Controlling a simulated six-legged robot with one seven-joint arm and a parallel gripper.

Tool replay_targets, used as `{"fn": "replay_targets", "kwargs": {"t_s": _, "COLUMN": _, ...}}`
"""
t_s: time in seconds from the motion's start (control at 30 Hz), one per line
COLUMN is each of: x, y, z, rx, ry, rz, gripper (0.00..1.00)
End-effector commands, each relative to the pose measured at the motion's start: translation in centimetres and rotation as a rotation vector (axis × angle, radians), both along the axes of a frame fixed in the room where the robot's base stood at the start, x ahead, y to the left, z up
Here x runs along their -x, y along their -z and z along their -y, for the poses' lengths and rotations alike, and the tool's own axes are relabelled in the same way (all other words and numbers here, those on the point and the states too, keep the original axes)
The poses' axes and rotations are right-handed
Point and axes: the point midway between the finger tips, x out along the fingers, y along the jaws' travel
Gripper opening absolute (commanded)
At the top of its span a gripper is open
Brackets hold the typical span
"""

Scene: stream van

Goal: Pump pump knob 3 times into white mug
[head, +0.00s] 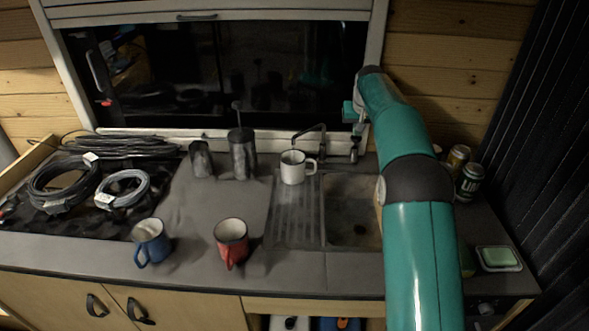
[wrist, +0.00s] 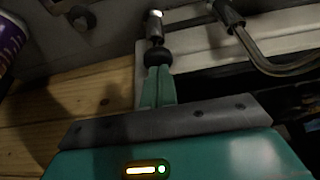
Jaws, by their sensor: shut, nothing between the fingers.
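The white mug (head: 292,170) stands upright on the ribbed draining board, with the tip of the tap spout (head: 309,129) just above it in the picture. The pump knob (head: 354,146) is right of the tap, behind the sink. In the wrist view the dark round knob (wrist: 157,58) sits on a metal shaft. My gripper (head: 357,127) is just above the knob, fingers together and empty. In the wrist view the fingertips (wrist: 158,72) meet the knob's edge; I cannot tell whether they touch it. The mug is out of the wrist view.
A red mug (head: 231,240) and a blue mug (head: 150,240) stand at the front. Two dark metal vessels (head: 242,155) are left of the white mug. Cables (head: 62,183) lie at left. Cans (head: 469,182) and a soap dish (head: 498,259) are right of my arm. The sink (head: 350,215) looks empty.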

Motion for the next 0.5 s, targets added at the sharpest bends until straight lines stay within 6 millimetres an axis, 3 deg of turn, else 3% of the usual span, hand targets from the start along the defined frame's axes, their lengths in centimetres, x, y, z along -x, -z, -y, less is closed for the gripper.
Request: {"fn": "replay_targets", "kwargs": {"t_s": 0.5, "x": 0.1, "y": 1.9, "z": 0.0, "rx": 0.000, "ry": 0.000, "rz": -0.005, "gripper": 0.00}}
